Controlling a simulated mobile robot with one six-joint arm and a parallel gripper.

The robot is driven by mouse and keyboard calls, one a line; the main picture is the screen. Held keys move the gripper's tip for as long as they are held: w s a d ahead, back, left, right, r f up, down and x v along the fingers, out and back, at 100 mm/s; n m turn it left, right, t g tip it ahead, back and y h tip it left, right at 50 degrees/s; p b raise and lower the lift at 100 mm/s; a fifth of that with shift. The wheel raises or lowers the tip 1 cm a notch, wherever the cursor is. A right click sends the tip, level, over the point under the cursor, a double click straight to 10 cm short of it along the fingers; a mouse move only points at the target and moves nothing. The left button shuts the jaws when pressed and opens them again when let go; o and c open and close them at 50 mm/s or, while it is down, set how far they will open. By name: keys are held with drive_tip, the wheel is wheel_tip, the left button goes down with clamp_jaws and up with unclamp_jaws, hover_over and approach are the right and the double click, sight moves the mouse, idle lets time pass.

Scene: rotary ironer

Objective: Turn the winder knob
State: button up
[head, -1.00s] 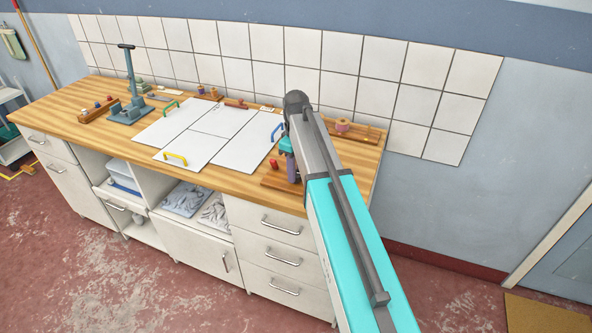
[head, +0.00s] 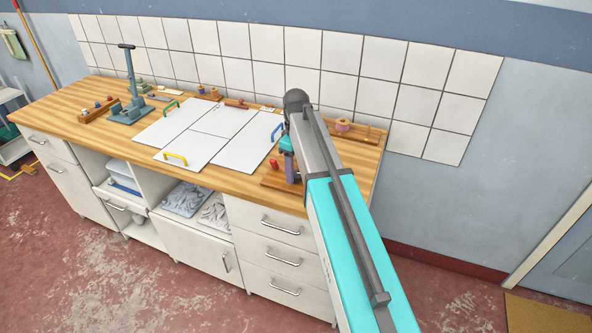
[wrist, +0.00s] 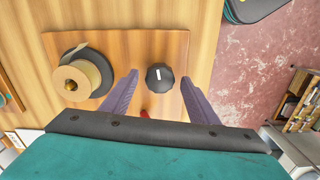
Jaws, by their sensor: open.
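The winder knob (wrist: 161,77) is black and faceted, with a white mark on top. In the wrist view it sits on a wooden board (wrist: 178,42), beside a spool of tan cord or tape (wrist: 78,78). My gripper (wrist: 160,80) is open, with its purple fingers on either side of the knob and a gap showing on each side. In the head view my gripper (head: 290,168) is over the front right of the bench, and I cannot make out the knob there.
A red piece (wrist: 146,113) shows near the gripper's base; a red peg (head: 274,164) stands left of my gripper in the head view. White panels with coloured handles (head: 222,122) cover the bench middle. The wooden bench (head: 235,182) ends close to the gripper.

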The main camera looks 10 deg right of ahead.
sight(296, 173)
wheel_tip(296, 173, up, 14)
drive_tip(key=b, duration=0.3)
drive_tip(key=shift+f, duration=0.25)
idle(0.3)
drive_tip(key=shift+f, duration=0.1)
